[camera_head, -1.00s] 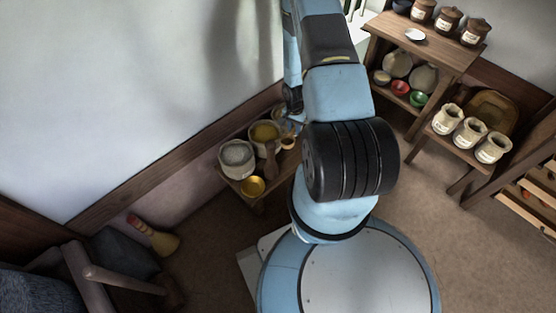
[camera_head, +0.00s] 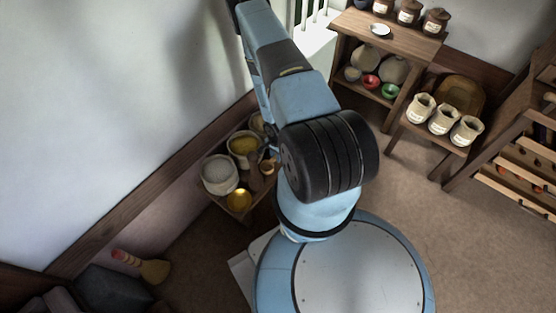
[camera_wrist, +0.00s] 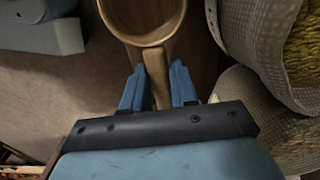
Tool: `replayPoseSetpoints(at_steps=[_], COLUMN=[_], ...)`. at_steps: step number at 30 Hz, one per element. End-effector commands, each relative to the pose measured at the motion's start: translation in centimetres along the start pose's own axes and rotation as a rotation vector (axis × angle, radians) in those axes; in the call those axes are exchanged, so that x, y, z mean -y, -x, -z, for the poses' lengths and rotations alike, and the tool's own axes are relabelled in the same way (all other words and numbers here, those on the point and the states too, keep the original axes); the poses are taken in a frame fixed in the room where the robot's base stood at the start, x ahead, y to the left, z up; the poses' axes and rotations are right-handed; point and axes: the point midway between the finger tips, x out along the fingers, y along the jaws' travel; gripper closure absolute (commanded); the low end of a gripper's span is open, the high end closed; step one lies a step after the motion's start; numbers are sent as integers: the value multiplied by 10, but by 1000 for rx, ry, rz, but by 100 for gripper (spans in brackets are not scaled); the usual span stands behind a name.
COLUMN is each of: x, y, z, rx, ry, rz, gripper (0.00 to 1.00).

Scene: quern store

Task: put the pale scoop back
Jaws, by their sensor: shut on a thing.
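A light-brown wooden scoop with a round, open bowl (camera_wrist: 142,22) is at the top of the wrist view. Its handle (camera_wrist: 157,72) runs down between the blue fingers of my gripper (camera_wrist: 157,88), which are shut on it. In the head view a small round tan bowl beside my arm looks like the same scoop (camera_head: 267,168); my gripper is mostly hidden there by my arm. The scoop is over or on a low wooden table (camera_head: 214,193). I cannot tell whether it touches the wood.
The low table holds a pale sack (camera_head: 219,175), a container with yellow contents (camera_head: 243,146) and a golden bowl (camera_head: 239,200). Woven sacks (camera_wrist: 255,45) stand close right of the scoop. A shelf unit (camera_head: 388,38) and small pale sacks (camera_head: 444,120) stand right.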

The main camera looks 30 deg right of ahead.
Motion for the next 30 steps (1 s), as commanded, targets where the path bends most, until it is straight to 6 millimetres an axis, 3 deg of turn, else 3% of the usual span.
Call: replayPoseSetpoints(at_steps=[11,21,22,30], x=[0,0,0,0], y=[-38,-41,-41,-41], z=[1,1,1,1], rx=[-1,0,0,0], ry=[2,-1,0,0], rz=[-1,-1,-1,-1], gripper=[100,100,71,47])
